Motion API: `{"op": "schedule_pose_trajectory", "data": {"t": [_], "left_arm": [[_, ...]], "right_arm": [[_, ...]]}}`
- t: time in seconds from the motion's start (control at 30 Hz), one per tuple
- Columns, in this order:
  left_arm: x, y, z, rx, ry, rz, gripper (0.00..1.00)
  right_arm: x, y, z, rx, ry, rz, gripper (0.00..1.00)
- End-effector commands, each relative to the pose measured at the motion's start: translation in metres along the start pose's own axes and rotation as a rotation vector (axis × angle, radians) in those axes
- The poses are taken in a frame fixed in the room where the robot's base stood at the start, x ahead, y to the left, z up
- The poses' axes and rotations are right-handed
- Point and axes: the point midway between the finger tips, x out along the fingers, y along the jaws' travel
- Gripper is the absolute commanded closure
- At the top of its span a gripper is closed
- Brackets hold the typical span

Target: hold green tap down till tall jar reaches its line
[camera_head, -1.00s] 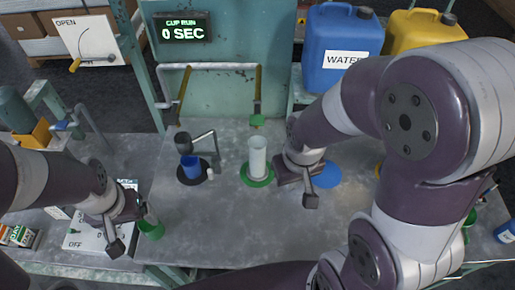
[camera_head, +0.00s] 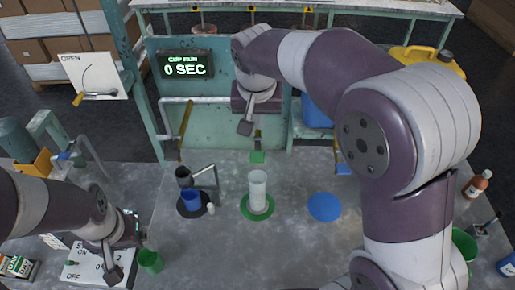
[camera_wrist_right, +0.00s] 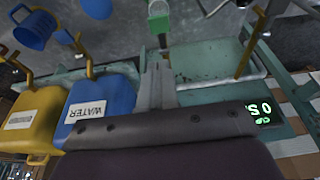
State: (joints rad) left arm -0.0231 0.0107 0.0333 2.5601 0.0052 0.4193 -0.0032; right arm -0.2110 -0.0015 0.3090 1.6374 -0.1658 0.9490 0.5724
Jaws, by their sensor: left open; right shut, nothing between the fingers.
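The tall jar (camera_head: 257,188) is pale and upright on a green disc (camera_head: 257,212) in the head view. I cannot make out its line or any liquid level. The green tap (camera_head: 258,157) hangs behind and above the jar, on a brownish rod. It also shows in the right wrist view (camera_wrist_right: 159,24), beyond my fingertips. My right gripper (camera_head: 246,128) is shut and empty, above and slightly left of the tap and apart from it. My left gripper (camera_head: 126,258) is open at the lower left, beside a green cup (camera_head: 151,262).
A blue cup (camera_head: 191,200) stands on a dark disc left of the jar, with a dark container behind it. A blue disc (camera_head: 325,207) lies bare to the right. The display (camera_head: 186,66) reads "CUP RUN 0 SEC". Clear bench lies in front of the jar.

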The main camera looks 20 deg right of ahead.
Motion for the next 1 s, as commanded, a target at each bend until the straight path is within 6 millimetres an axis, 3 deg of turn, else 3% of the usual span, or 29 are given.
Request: {"op": "schedule_pose_trajectory", "data": {"t": [0.1,0.6,0.8,1.0], "left_arm": [[0.008,0.000,0.001,0.000,0.000,0.000,0.11],[-0.025,0.000,-0.003,0.000,0.000,0.000,0.11],[-0.028,0.000,-0.003,0.000,0.000,0.000,0.11],[-0.027,0.000,-0.003,0.000,0.000,0.000,0.11]], "right_arm": [[0.022,0.000,0.002,-0.001,-0.003,0.001,1.00],[0.114,0.000,0.007,-0.002,-0.002,0.000,1.00],[0.130,0.000,0.011,-0.002,0.000,-0.002,1.00],[0.133,0.000,0.012,-0.002,0.001,-0.002,1.00]]}}
